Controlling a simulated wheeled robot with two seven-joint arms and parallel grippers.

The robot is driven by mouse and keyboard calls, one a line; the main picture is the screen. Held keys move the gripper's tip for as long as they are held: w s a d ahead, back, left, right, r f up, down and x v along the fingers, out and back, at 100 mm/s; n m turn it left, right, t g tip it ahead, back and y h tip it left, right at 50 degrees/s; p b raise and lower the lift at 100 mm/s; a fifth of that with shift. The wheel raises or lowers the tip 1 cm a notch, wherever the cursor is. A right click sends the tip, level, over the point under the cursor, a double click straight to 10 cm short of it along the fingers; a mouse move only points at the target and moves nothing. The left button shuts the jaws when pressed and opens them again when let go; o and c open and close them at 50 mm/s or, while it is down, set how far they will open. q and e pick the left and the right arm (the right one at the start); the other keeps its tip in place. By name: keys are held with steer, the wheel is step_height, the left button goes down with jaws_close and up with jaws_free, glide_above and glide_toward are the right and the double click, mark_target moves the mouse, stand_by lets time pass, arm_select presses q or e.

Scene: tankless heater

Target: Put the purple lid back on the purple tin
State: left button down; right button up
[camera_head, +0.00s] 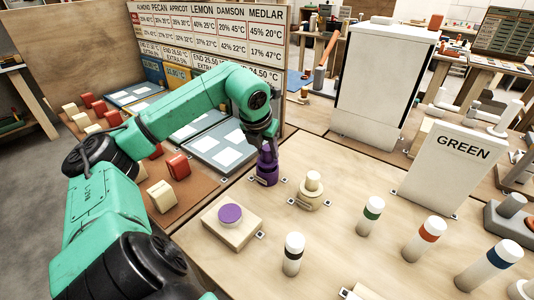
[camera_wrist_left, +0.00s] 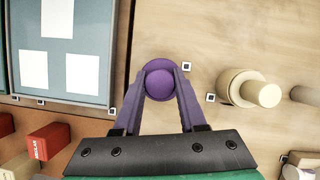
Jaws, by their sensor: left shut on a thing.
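The purple tin (camera_head: 267,180) stands on the wooden table, right below my left gripper (camera_head: 267,147). In the left wrist view, the left gripper (camera_wrist_left: 160,88) is shut on the round purple knob of the purple lid (camera_wrist_left: 159,79). A wider purple round (camera_wrist_left: 158,63) shows beneath the knob. The lid is lined up over the tin; whether it is fully seated cannot be told. The fingers hide part of it. My right gripper is not in view.
A wooden block with a purple disc (camera_head: 230,213) lies in front. A cream knobbed pot (camera_head: 309,193) stands to the right of the tin. Banded pegs (camera_head: 370,214) stand further right. Blue-grey panels (camera_head: 220,150) and red blocks (camera_head: 178,165) lie left.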

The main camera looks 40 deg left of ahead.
arm_select(q)
steer(key=shift+f+b, duration=0.85)
steer(key=shift+f, duration=0.05)
stand_by(0.6)
steer(key=shift+c, duration=1.9)
jaws_free()
steer(key=p+v, duration=0.1)
steer(key=v, duration=1.3)
steer(key=shift+r+p, duration=0.3)
steer(key=shift+p, duration=0.1)
